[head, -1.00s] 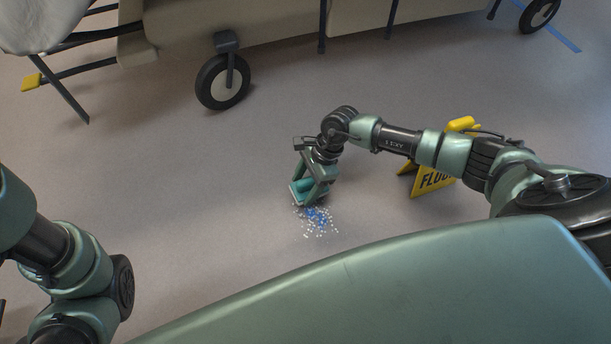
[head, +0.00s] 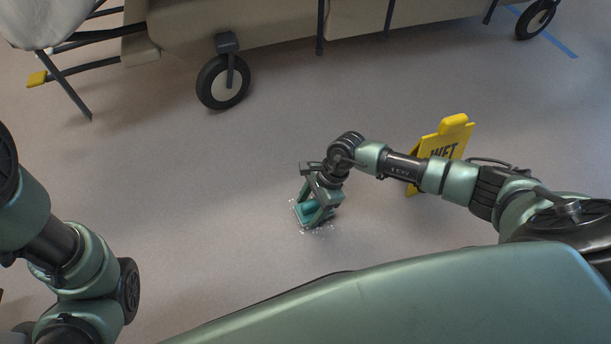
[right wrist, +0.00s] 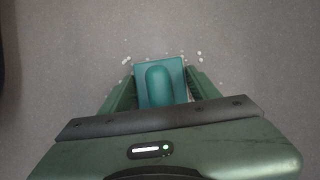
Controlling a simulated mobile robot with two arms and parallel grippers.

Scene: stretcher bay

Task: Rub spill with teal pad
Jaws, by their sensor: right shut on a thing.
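My right gripper (head: 318,208) is shut on the teal pad (head: 304,213) and holds it down at the floor. In the right wrist view the teal pad (right wrist: 174,68) shows a rounded handle between the two fingers of the right gripper (right wrist: 159,90). The spill (head: 318,231) shows as small white specks around the pad's near edge. In the right wrist view white specks of the spill (right wrist: 199,56) lie at both sides of the pad. The pad hides the rest of the spill area. My left arm is at the left edge, its gripper out of view.
A yellow wet floor sign (head: 444,140) stands to the right, behind my right forearm. A stretcher wheel (head: 223,81) and the stretcher's base (head: 270,22) are at the back. The grey floor (head: 190,170) left of the pad is clear.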

